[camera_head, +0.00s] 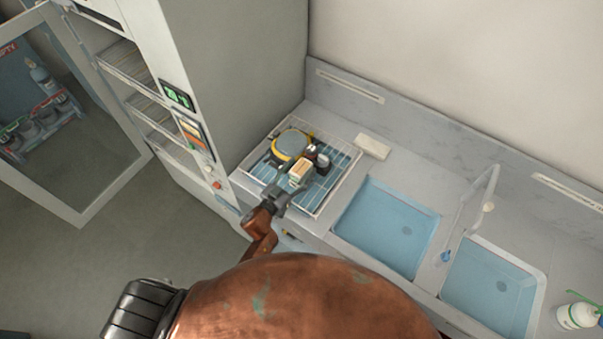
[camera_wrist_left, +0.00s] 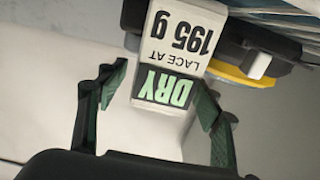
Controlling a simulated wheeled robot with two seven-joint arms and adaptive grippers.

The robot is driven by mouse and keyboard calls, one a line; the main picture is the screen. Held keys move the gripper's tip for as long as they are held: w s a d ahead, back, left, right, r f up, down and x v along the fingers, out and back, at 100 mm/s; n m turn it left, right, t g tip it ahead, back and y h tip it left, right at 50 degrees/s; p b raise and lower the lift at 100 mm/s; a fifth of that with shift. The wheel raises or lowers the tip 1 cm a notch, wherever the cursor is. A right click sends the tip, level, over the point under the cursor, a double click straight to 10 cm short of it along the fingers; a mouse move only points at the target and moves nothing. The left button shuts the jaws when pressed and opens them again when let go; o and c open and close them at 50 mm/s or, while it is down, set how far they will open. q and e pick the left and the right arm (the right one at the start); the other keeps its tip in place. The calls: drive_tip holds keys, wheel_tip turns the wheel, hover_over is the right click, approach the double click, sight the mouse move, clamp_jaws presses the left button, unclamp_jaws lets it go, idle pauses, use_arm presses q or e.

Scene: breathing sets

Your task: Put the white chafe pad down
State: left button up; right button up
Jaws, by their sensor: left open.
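My left gripper (camera_head: 282,192) is open at the front edge of a wire rack (camera_head: 334,187) on the counter. In the left wrist view its two green-lined fingers (camera_wrist_left: 160,92) stand apart. A white card or display (camera_wrist_left: 178,50) reading "195 g" and "DRY" shows between and beyond them. A small white and tan block (camera_head: 300,172) sits just past the gripper in the head view. I cannot tell which pale piece is the white chafe pad; another off-white block (camera_head: 373,146) lies on the counter right of the rack. My right gripper is not in view.
A grey round thing with a yellow rim (camera_head: 291,145) and small dark parts sit on the rack. Two blue basins (camera_head: 387,228) and a tap (camera_head: 480,200) are to the right. A tall cabinet (camera_head: 235,75) stands left, with an open glass door (camera_head: 65,130).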

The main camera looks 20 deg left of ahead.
use_arm(q)
drive_tip(key=shift+w+d, duration=0.15)
drive_tip(key=shift+w, duration=0.15)
drive_tip(key=shift+s, duration=0.1)
drive_tip(key=shift+c, duration=0.4)
drive_tip(key=c, duration=1.4)
clamp_jaws()
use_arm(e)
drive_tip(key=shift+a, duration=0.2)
use_arm(q)
drive_tip(key=shift+r, duration=0.1)
